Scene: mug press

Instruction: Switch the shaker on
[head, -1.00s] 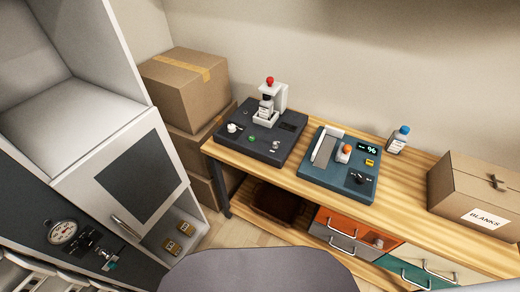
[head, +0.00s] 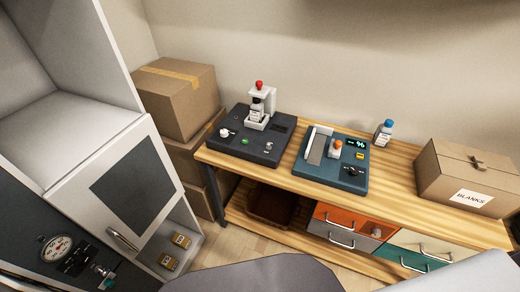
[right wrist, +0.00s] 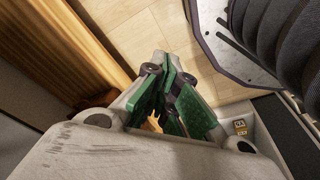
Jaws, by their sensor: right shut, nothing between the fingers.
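A dark grey machine (head: 240,148) stands on the left end of the wooden bench in the head view. A white bracket (head: 257,118) on it holds a small bottle under a red cap or knob (head: 259,84). My right gripper (right wrist: 168,100), with green finger pads, is shut and empty in the right wrist view, over the floor beside wooden furniture. Neither gripper shows in the head view.
A teal machine (head: 333,176) with a lit display and black knob stands to the right. Behind it is a blue-capped bottle (head: 383,134). A box marked BLANKS (head: 470,178) fills the right end. A cabinet (head: 130,190) and cartons (head: 177,95) stand left.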

